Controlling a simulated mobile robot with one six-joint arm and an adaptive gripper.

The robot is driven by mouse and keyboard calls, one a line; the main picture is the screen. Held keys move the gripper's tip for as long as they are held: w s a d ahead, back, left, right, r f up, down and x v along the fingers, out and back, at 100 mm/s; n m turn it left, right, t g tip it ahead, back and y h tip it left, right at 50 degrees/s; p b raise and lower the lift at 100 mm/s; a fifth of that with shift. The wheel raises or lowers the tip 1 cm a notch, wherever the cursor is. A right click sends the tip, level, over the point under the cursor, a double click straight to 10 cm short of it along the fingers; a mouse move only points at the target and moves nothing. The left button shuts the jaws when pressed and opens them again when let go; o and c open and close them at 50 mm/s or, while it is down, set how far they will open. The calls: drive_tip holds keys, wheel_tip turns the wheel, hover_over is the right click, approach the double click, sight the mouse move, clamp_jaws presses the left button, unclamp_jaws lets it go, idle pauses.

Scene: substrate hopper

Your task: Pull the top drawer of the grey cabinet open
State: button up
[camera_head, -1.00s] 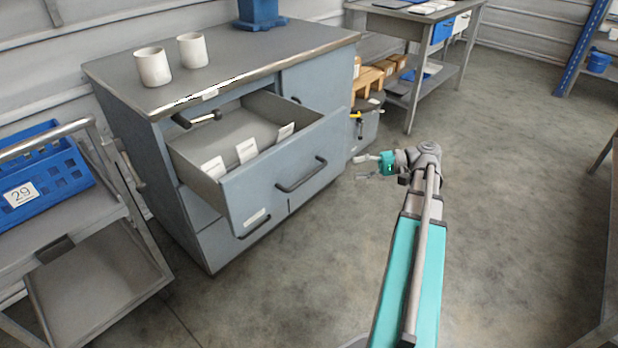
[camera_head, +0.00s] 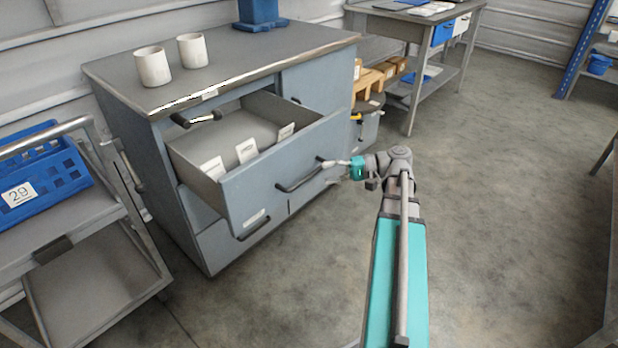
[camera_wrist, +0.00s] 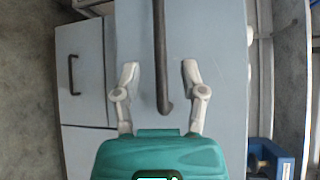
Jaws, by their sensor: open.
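The grey cabinet (camera_head: 190,245) stands left of centre in the head view. Its top drawer (camera_head: 245,188) is pulled well out, and white cards stand inside it. The drawer's dark bar handle (camera_head: 298,180) is on its front; it also shows in the wrist view (camera_wrist: 160,50), running down between my fingers. My gripper (camera_head: 334,163) is at the right end of this handle. In the wrist view my gripper (camera_wrist: 158,78) is open, with one finger on each side of the handle's end and a gap to each.
Two white cups (camera_head: 152,66) and a blue object (camera_head: 258,12) stand on the cabinet top. A trolley (camera_head: 95,265) with a blue crate (camera_head: 45,180) is at the left. A workbench (camera_head: 420,25) stands behind.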

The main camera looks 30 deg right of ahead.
sight(314, 175)
drive_tip(key=shift+b+x, duration=0.3)
drive_tip(key=shift+x, duration=2.55)
clamp_jaws()
